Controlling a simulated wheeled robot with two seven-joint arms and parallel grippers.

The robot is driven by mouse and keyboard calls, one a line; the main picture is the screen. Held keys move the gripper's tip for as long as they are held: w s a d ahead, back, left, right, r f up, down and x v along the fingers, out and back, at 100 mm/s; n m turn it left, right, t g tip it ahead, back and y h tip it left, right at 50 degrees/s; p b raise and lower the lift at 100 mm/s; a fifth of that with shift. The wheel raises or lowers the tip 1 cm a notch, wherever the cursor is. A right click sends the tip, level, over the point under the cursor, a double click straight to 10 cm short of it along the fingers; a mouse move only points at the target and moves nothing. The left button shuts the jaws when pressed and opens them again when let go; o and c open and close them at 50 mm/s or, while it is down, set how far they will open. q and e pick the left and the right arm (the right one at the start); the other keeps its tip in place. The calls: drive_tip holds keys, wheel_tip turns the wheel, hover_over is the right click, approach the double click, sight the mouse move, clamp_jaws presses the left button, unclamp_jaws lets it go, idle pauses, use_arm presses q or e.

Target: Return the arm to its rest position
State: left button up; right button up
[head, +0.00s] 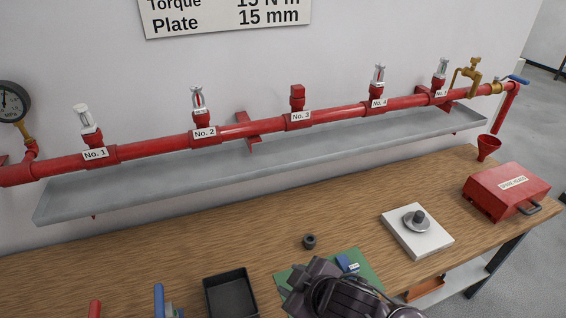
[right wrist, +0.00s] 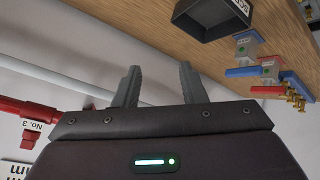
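My right gripper (right wrist: 159,70) shows in the right wrist view with its two grey fingers apart and nothing between them. In the head view, part of my dark right arm (head: 345,294) is at the bottom centre, over the front of the bench. It covers part of the green mat (head: 368,271). My left arm and left gripper are not in view. The red pipe (head: 240,130) carries sprinkler heads at No. 1, No. 2, No. 4 and the far right outlet. No. 3 (head: 298,98) has a plain red top without a head.
A grey trough (head: 130,190) runs under the pipe. The wooden bench (head: 130,258) holds a black bin (head: 231,294), a dark ring (head: 309,241), a white block with a grey disc (head: 400,238), a red box (head: 505,190) and a red funnel (head: 487,147). Coloured handles stand at front left.

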drive_tip(key=s+d+f+m+g+h, duration=0.25)
drive_tip(key=s+d+m, duration=0.25)
drive_tip(key=d, duration=0.4)
drive_tip(key=s+d+f+m+g+h, duration=0.2)
drive_tip(key=s+d+m+h, duration=0.1)
drive_tip(key=s+d+m, duration=0.4)
wheel_tip(320, 180, down, 33)
drive_tip(key=d+n+g+b, duration=0.1)
drive_tip(key=n+b, duration=0.1)
drive_tip(key=b, duration=0.2)
drive_tip(key=s+d+f+b, duration=0.1)
drive_tip(key=s+d+f, duration=0.1)
drive_tip(key=s+f, duration=0.8)
drive_tip(key=s+d+f+g+b, duration=0.1)
drive_tip(key=s+d+f, duration=0.1)
drive_tip(key=s+f, duration=0.8)
wheel_tip(320, 180, down, 2)
drive_tip(key=shift+s, duration=0.2)
